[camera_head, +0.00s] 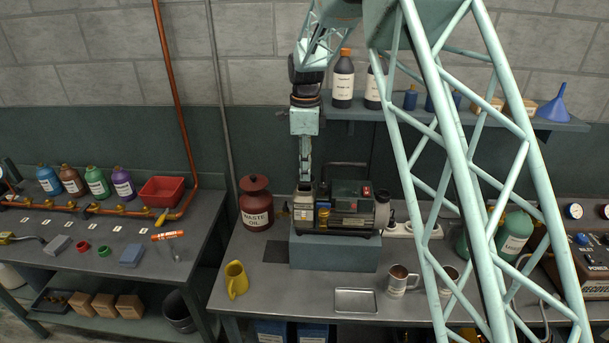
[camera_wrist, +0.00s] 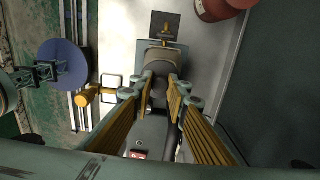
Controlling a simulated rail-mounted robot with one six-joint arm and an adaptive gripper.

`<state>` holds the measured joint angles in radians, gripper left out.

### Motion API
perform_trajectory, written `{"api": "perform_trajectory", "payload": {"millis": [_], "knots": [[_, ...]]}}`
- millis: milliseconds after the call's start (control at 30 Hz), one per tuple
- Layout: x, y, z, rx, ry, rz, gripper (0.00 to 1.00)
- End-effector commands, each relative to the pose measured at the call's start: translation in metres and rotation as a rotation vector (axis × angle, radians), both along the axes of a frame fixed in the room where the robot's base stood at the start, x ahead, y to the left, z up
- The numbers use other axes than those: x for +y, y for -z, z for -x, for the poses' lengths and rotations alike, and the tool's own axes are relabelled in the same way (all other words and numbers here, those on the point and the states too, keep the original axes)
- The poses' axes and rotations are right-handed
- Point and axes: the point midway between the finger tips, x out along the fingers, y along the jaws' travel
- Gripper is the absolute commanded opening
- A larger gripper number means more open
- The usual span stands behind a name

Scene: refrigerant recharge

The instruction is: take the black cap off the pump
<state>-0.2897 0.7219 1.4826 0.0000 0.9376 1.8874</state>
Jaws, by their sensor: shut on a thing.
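The pump (camera_head: 350,222) stands on a grey-green block on the middle bench, with a grey motor end at its right and a brass fitting at its front left. My gripper (camera_head: 305,185) points straight down onto the pump's left top end. In the wrist view my gripper (camera_wrist: 160,92) has its yellow-padded fingers closed around the dark cap (camera_wrist: 159,92) above the pump body (camera_wrist: 154,130). Most of the cap is hidden between the fingers, and it is hidden in the head view. I cannot tell whether it still touches the pump.
A red waste oil can (camera_head: 256,207) stands close left of the pump. A dark square plate (camera_head: 275,249) lies on the bench in front of the can. A bottle shelf (camera_head: 540,122) is behind.

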Motion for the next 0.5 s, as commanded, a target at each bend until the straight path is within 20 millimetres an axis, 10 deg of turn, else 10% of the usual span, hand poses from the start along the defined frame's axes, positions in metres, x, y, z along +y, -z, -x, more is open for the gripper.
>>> {"api": "perform_trajectory", "payload": {"millis": [500], "knots": [[-0.035, -0.006, 0.05, 0.0, 0.001, 0.0, 0.06]]}}
